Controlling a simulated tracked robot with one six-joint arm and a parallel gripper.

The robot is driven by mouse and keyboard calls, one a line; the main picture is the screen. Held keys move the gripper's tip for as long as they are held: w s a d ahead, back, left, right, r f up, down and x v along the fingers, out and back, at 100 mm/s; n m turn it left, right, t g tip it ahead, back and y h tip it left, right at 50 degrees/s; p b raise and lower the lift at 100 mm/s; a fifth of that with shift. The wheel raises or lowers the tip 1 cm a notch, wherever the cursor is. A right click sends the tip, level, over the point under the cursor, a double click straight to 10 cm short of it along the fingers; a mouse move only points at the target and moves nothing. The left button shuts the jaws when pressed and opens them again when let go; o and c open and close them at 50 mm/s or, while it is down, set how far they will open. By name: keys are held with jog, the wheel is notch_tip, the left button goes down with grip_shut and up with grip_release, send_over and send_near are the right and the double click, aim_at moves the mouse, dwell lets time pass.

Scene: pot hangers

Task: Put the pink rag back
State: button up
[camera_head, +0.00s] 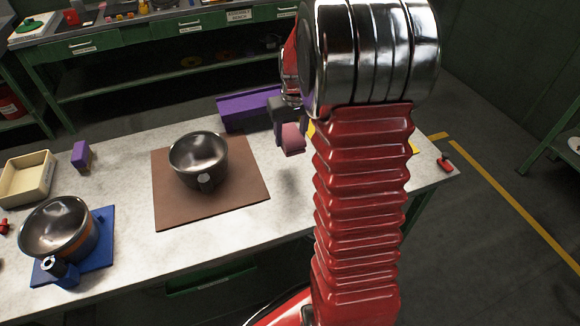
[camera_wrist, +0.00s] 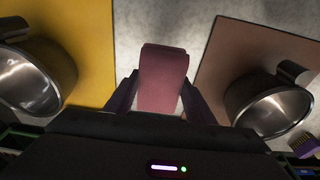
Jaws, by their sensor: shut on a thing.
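The pink rag (camera_wrist: 163,78) is folded and held between the two fingers of my gripper (camera_wrist: 160,100) in the wrist view. In the head view the rag (camera_head: 292,139) hangs from my gripper (camera_head: 283,112) above the table, right of the brown mat (camera_head: 211,215). My gripper is shut on it. In the wrist view the rag shows over pale bare table, between a yellow mat (camera_wrist: 98,60) and the brown mat (camera_wrist: 235,55). My arm hides part of the table's right side in the head view.
A metal pot (camera_head: 200,160) stands on the brown mat. Another pot (camera_head: 60,228) stands on a blue mat (camera_head: 104,225) at the left, near a cream tray (camera_head: 25,180). A purple box (camera_head: 240,110) lies at the table's back edge. A pot (camera_wrist: 35,75) also stands on the yellow mat.

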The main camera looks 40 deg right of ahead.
jog(key=shift+s+d, duration=0.1)
jog(key=shift+s, duration=0.05)
jog(key=shift+f, duration=3.1)
jog(key=shift+f, duration=0.1)
jog(key=shift+f, duration=1.8)
jog(key=o, duration=1.2)
